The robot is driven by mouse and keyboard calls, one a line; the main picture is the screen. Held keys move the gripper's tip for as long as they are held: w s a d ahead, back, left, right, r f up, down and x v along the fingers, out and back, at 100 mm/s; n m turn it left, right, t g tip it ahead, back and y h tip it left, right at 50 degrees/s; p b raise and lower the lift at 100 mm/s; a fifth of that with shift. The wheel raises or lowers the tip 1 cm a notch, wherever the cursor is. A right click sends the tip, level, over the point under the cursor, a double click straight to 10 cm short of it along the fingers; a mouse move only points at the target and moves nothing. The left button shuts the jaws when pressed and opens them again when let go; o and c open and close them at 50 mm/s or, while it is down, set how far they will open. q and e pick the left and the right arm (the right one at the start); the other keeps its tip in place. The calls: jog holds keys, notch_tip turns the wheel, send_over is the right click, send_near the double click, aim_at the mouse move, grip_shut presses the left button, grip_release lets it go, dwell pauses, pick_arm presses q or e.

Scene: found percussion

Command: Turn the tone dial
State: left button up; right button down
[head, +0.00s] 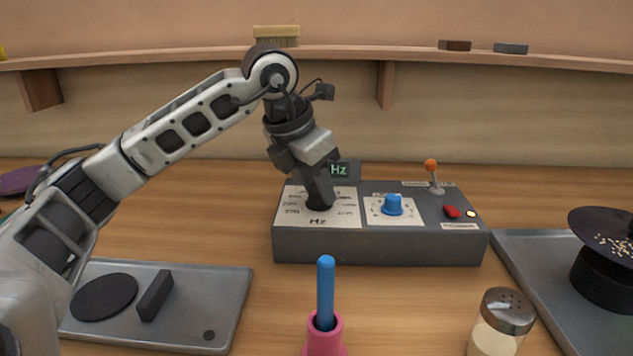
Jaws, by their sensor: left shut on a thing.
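The grey tone box (380,245) stands on the wooden table in the head view. Its left white panel, marked Hz, carries the black tone dial (319,206). My left gripper (319,198) comes down from above and is shut on this dial, hiding most of it. A blue knob (393,204) sits on the second white panel to the right, apart from the gripper. A small display (340,170) reading Hz stands behind the gripper, partly hidden. My right gripper is not in view.
The box also has an orange-tipped lever (431,167) and a red switch (452,211). In front stand a blue stick (326,285) in a pink holder (323,338) and a shaker (503,322). Grey trays lie left (228,300) and right (535,270), the right one with a black disc stand (603,275).

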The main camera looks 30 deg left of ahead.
pick_arm(q)
jog(key=shift+w+a+m+g+h+p, duration=0.15)
jog(key=shift+m+h+p, duration=0.3)
jog(key=shift+m, duration=0.75)
jog(key=shift+s+d+m+g+h+p, duration=0.1)
jog(key=shift+m+g+h+p, duration=0.25)
jog(key=shift+m, duration=0.85)
jog(key=o, duration=1)
jog(key=shift+c, duration=0.2)
jog(key=shift+a, duration=0.1)
jog(key=p+v, duration=0.2)
jog(key=v, duration=1.4)
